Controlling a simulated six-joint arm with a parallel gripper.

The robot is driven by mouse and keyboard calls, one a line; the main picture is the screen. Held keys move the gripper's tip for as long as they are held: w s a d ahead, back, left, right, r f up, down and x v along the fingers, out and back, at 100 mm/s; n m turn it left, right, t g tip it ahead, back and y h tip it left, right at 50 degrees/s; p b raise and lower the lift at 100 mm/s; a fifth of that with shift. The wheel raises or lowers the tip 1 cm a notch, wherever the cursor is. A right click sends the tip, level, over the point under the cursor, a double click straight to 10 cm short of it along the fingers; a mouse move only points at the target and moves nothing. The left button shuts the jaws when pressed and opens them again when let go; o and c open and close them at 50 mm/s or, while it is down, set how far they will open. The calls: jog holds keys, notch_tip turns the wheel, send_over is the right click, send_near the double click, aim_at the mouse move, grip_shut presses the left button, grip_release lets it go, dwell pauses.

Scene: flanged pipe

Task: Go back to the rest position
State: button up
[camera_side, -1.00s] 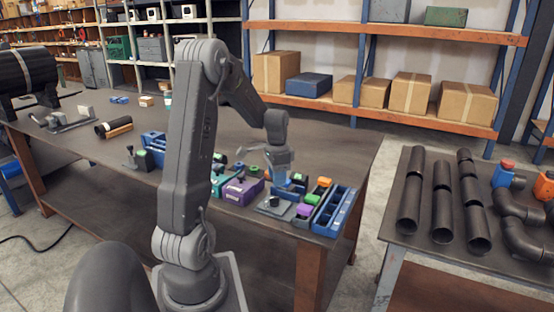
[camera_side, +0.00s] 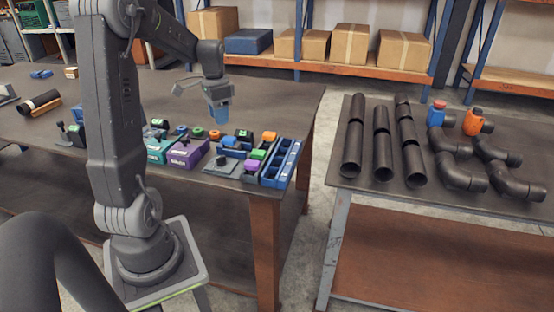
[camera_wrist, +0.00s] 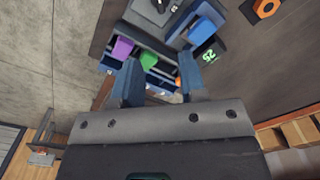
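My gripper (camera_side: 217,112) hangs in the air above the right end of the workbench (camera_side: 272,100), pointing down, with its blue fingers clear of the parts below. In the wrist view my gripper (camera_wrist: 160,82) shows two blue fingers standing apart, with bench items visible in the gap and nothing held. Below it on the bench are a grey plate with a dark knob (camera_side: 222,161), a long blue tray (camera_side: 281,163) and a purple box (camera_side: 188,153). No marker of the rest position shows.
Small coloured blocks, including an orange one (camera_side: 268,136), crowd the bench's right front. A second table (camera_side: 340,165) at right holds dark straight pipes (camera_side: 381,143), elbows (camera_side: 462,176) and an orange fitting (camera_side: 473,122). Shelves with cardboard boxes (camera_side: 350,43) stand behind. Air around my gripper is free.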

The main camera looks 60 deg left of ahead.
jog(key=w+d+r+t+y, duration=0.1)
jog(key=d+r, duration=0.2)
jog(key=d, duration=0.5)
jog(key=w+d+r+t, duration=0.1)
jog(key=d+r, duration=0.2)
jog(key=d, duration=0.5)
jog(key=s+d+t, duration=0.1)
jog(key=s+d, duration=0.3)
jog(key=d, duration=0.4)
jog(key=s+d+r+t+h, duration=0.1)
jog(key=s+d, duration=0.3)
jog(key=d, duration=0.5)
jog(key=shift+s+t, duration=0.15)
jog(key=shift+t, duration=0.65)
jog(key=shift+r, duration=0.1)
